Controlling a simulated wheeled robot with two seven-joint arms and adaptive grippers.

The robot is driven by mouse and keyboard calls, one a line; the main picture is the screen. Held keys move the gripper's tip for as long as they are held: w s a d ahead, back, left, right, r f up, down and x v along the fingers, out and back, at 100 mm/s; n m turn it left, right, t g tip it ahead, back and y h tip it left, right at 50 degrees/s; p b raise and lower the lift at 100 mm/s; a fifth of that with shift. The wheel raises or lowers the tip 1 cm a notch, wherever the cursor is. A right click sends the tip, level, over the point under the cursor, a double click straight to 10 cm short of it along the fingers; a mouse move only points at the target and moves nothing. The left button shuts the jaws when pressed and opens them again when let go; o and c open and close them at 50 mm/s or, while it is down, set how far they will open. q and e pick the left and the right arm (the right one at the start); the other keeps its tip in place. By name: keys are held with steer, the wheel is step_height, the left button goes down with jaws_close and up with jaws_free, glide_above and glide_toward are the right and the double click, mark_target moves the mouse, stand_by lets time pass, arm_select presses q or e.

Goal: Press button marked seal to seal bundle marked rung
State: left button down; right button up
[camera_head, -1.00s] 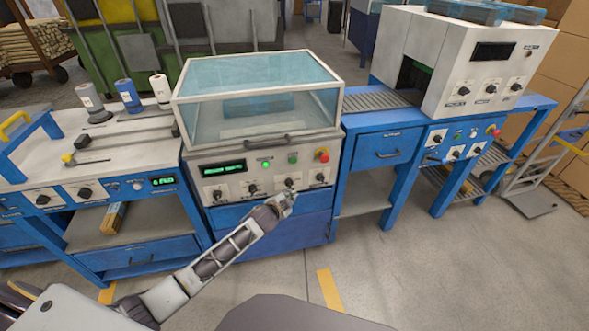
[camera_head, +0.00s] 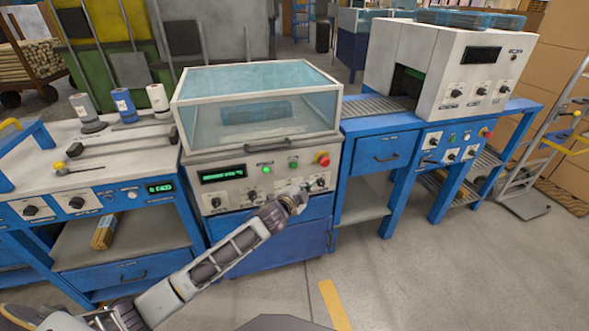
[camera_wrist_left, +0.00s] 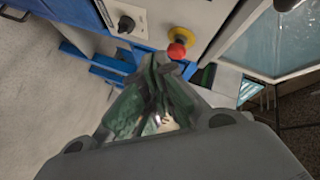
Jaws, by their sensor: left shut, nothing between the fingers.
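The sealing machine, a chamber with a clear lid (camera_head: 258,75), stands in the middle of the head view with its lid down. A dark bluish bundle (camera_head: 255,112) shows through the glass; its marking is unreadable. The front panel (camera_head: 230,190) has a green display, a lit green button (camera_head: 267,169), a darker green button (camera_head: 293,162), a red button (camera_head: 322,159) and several knobs. Their labels are too small to read. My left gripper (camera_head: 298,197) is shut and empty, in front of the panel's lower right, below the buttons. In the wrist view its fingertips (camera_wrist_left: 158,60) appear near the red button (camera_wrist_left: 177,50). My right gripper is out of view.
A left bench (camera_head: 110,150) carries spools, with a wooden bundle (camera_head: 105,232) on its shelf. A white tunnel machine (camera_head: 440,65) stands on the right bench. A hand truck (camera_head: 540,165) is at far right. The floor in front is clear.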

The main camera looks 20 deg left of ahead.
mark_target(294, 165)
arm_select(q)
steer(key=shift+w+a, duration=0.15)
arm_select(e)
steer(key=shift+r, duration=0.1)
arm_select(q)
steer(key=w+a, duration=0.1)
steer(key=w, duration=0.1)
steer(key=w+a, duration=0.2)
steer(key=w+a+b, duration=0.1)
steer(key=w, duration=0.2)
steer(key=shift+a, duration=0.35)
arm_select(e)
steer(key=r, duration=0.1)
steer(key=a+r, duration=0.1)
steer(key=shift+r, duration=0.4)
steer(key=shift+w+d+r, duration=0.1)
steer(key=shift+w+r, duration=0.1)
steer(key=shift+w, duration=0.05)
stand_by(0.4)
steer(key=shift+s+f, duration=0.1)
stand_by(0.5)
